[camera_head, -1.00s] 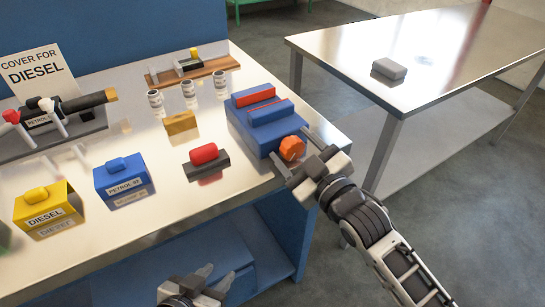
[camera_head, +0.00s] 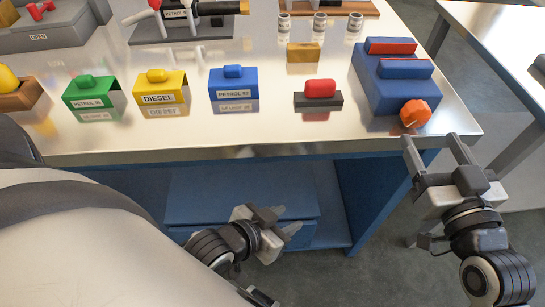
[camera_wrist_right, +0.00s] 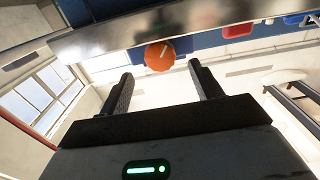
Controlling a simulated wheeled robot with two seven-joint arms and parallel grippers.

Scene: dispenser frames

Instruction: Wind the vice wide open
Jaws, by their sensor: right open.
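The blue vice (camera_head: 385,92) sits at the right end of the metal bench, with two red jaw strips (camera_head: 392,45) and a small gap between the jaws. Its orange knob (camera_head: 415,112) faces the front edge; the knob also shows in the right wrist view (camera_wrist_right: 160,56). My right gripper (camera_head: 436,142) is open and empty, just short of the knob. In the wrist view the knob lies beyond and between the spread fingers, apart from them. My left gripper (camera_head: 282,220) is open and empty, low in front of the bench.
A red-topped black block (camera_head: 320,92) stands left of the vice, with a brass block (camera_head: 303,53) and several small cans behind. Blue, yellow and green labelled covers (camera_head: 233,84) stand farther left. A second metal table (camera_head: 490,50) is at right, with floor between.

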